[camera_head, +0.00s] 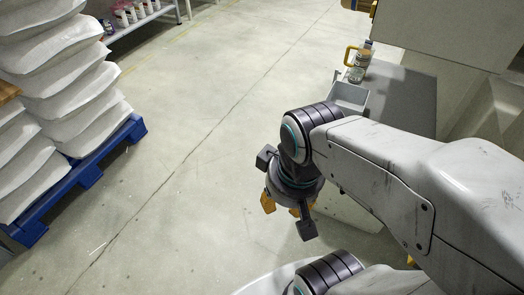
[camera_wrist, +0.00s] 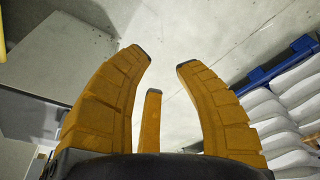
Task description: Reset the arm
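My arm (camera_head: 385,165) reaches in from the right edge in the head view and bends down at a dark joint with a teal ring. My gripper (camera_head: 284,207) hangs below that joint, pointing down over the bare floor. Its orange fingers are partly hidden behind the wrist there. In the wrist view my gripper (camera_wrist: 163,62) shows orange fingers spread apart, with a shorter finger between and nothing held. The floor lies beyond the fingertips.
A blue pallet (camera_head: 84,171) with stacked white sacks (camera_head: 65,70) stands at left. A grey bench (camera_head: 405,95) at upper right holds a grey bin (camera_head: 350,96) and a bottle (camera_head: 357,73). A shelf (camera_head: 140,22) with containers is at the top left. The middle floor is clear.

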